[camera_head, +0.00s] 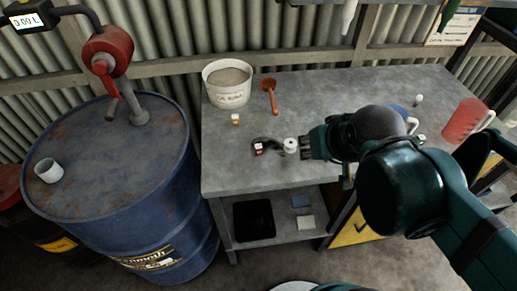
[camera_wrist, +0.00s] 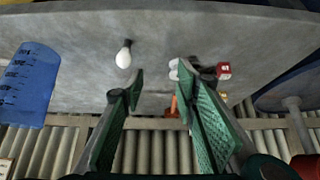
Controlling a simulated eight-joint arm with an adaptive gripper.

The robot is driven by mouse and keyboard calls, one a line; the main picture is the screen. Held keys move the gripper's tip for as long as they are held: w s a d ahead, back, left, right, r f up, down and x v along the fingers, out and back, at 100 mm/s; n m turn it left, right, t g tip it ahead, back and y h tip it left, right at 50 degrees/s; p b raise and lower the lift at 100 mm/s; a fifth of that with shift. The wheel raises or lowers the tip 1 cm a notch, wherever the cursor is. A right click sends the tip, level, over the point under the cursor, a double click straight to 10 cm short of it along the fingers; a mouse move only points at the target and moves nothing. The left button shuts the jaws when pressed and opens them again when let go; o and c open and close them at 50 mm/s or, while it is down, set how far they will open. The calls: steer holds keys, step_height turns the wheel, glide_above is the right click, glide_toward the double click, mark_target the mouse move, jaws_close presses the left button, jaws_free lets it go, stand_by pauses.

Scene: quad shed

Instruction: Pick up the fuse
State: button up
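Several small things lie on the grey bench, and I cannot tell for sure which is the fuse. A small yellow and white piece (camera_head: 235,119) stands below the bucket; a bit of yellow shows in the wrist view (camera_wrist: 223,97). A red and white piece (camera_head: 258,149) lies at the end of a dark curved thing; it also shows in the wrist view (camera_wrist: 223,70). A white round piece (camera_head: 290,145) sits just left of my gripper (camera_head: 305,147). In the wrist view my gripper (camera_wrist: 160,85) has its fingers wide apart with nothing held between them.
A white bulb (camera_head: 419,99), a blue cup (camera_head: 399,111) and a red jug (camera_head: 464,121) are at the right. A blue drum (camera_head: 115,190) stands left of the bench.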

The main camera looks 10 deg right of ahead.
steer(key=shift+w+a+r, duration=0.1)
steer(key=shift+r, duration=0.05)
steer(key=m+g+p, duration=0.7)
steer(key=m+p, duration=1)
steer(key=p, duration=0.4)
glide_above(259, 146)
steer(key=shift+w+r, duration=0.15)
steer(key=shift+r, duration=0.2)
steer(key=shift+f, duration=0.1)
steer(key=shift+f, duration=1.2)
steer(key=shift+f, duration=0.1)
steer(key=shift+f+b, duration=0.45)
steer(key=shift+f, duration=2.05)
